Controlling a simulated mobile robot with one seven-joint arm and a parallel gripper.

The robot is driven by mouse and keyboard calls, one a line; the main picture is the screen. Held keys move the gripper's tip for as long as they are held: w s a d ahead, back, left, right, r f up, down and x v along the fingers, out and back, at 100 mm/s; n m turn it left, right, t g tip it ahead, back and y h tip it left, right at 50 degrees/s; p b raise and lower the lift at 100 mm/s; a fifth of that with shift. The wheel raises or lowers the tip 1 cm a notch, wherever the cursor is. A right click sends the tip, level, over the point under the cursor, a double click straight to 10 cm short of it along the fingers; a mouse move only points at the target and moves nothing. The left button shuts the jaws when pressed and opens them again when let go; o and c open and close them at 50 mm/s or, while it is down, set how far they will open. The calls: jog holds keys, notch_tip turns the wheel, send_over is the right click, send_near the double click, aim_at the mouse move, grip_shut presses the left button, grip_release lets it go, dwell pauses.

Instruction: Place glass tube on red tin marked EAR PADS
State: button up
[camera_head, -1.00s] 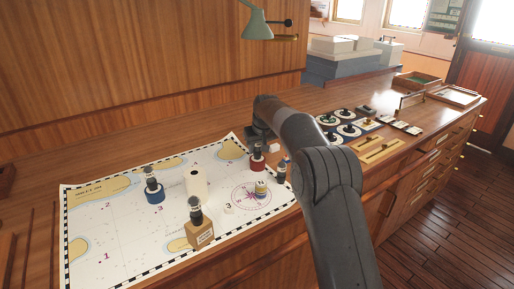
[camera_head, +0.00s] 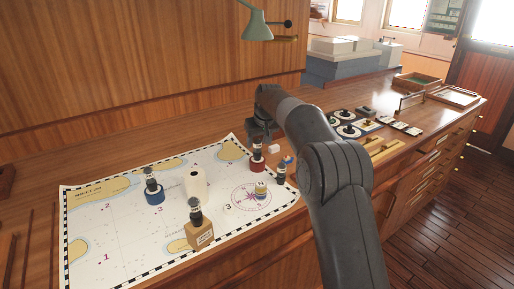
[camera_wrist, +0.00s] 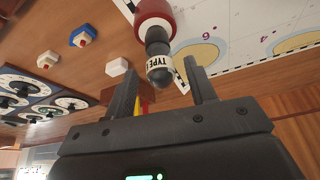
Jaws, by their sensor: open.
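In the wrist view a dark tube (camera_wrist: 157,48) with a white band lettered "TYPE" stands in a round red base (camera_wrist: 153,14). My gripper (camera_wrist: 160,76) is open, its fingers pointing at the tube; the tube's end lies near or between the fingertips, and contact cannot be told. In the head view my gripper (camera_head: 262,132) is just behind the red-based tube (camera_head: 257,151), at the chart's far edge. A dark red block with a yellow strip (camera_wrist: 146,106) shows partly behind the fingers. I cannot read EAR PADS anywhere.
Similar dark-topped pieces stand on a blue base (camera_head: 154,194), on a wooden block (camera_head: 200,234) and at the chart's right (camera_head: 281,173). A white roll (camera_head: 195,184) stands on the chart (camera_head: 120,235). A white block (camera_wrist: 117,67) and round dials (camera_wrist: 20,85) lie nearby.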

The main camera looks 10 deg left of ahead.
jog(key=v, duration=0.7)
jog(key=shift+r, duration=0.25)
jog(key=s+d+r+m, duration=0.1)
jog(key=s+d+r, duration=0.2)
jog(key=s+d, duration=0.35)
jog(key=s+d+r+m+t+h, duration=0.1)
jog(key=s+d+r, duration=0.2)
jog(key=s+d, duration=0.4)
jog(key=s+d+r+m, duration=0.1)
jog(key=s+d+r, duration=0.2)
jog(key=s+d, duration=0.4)
jog(key=s+d+f+m, duration=0.1)
jog(key=s+d+f, duration=0.2)
jog(key=s, duration=0.5)
jog(key=s+d+f+m+h, duration=0.1)
jog(key=s+d+f, duration=0.2)
jog(key=s, duration=0.6)
jog(key=s+d+f+m, duration=0.1)
jog(key=s+d+f, duration=0.2)
jog(key=s, duration=0.6)
notch_tip(320, 180, down, 2)
jog(key=shift+d+f+m+t+h, duration=0.15)
jog(key=shift+d+m+t+h, duration=0.15)
jog(key=shift+m+t, duration=0.1)
